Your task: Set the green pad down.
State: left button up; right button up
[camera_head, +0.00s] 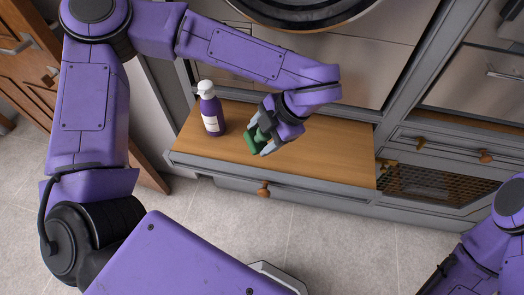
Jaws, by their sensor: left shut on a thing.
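The green pad (252,139) is small and dark green. My left gripper (259,143) is shut on it over the wooden bench top (325,152). The fingers hide part of the pad. I cannot tell whether the pad touches the wood or hangs just above it. Part of my right arm shows at the lower right edge, but its gripper is out of the picture.
A purple bottle (211,112) with a white cap and label stands upright on the bench top, left of my left gripper. The bench top to the right is clear. A grey cabinet with a mesh-front basket (430,186) stands at the right.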

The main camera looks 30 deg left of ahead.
aim_at(261, 133)
pick_arm(q)
jog(key=s+n+h, duration=0.1)
jog(key=s, duration=0.1)
jog(key=s+d+r+n+h, duration=0.1)
jog(key=s, duration=0.1)
jog(key=s+d+r+n+h, duration=0.1)
jog(key=s+n+h, duration=0.1)
jog(key=shift+s+r+t, duration=0.15)
jog(key=shift+s+t, duration=0.15)
jog(key=shift+n+t+h, duration=0.5)
jog(key=shift+h, duration=0.3)
jog(key=w+a+f, duration=0.1)
jog(key=w, duration=0.2)
jog(key=w+a+f+p, duration=0.1)
jog(key=w+f, duration=0.1)
jog(key=w+a+f, duration=0.1)
jog(key=w, duration=0.2)
jog(key=shift+w+a+f+p, duration=0.35)
jog(key=shift+a+p, duration=0.05)
jog(key=w+f, duration=0.1)
jog(key=w+a+f, duration=0.1)
jog(key=f, duration=0.1)
jog(key=w+f, duration=0.1)
jog(key=f, duration=0.1)
jog(key=shift+w+a, duration=0.3)
jog(key=shift+a, duration=0.1)
jog(key=f, duration=0.3)
jog(key=shift+w+f, duration=0.2)
jog(key=shift+f, duration=0.05)
